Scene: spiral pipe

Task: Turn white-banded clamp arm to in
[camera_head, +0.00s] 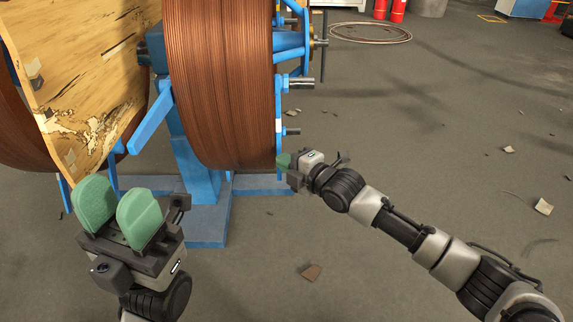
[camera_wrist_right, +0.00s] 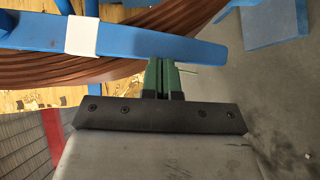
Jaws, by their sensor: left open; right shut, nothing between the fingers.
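The white-banded clamp arm (camera_head: 279,146) is a blue bar on the right face of the copper pipe coil (camera_head: 222,85), hanging downward. In the right wrist view the clamp arm (camera_wrist_right: 130,42) crosses the top, with its white band (camera_wrist_right: 82,36) left of my fingers. My right gripper (camera_head: 284,160) is shut and empty at the bar's lower end. Its green fingertips (camera_wrist_right: 160,62) overlap the bar's edge in the wrist view; I cannot tell whether they touch. My left gripper (camera_head: 117,216) is open and empty, left of the stand and away from the clamp arm.
A blue stand (camera_head: 207,228) carries the coil, its foot on the floor. A worn wooden board (camera_head: 85,60) stands left of the coil. Another blue arm (camera_head: 152,120) sticks out at the coil's left. The floor to the right is mostly clear, with small scraps (camera_head: 543,206).

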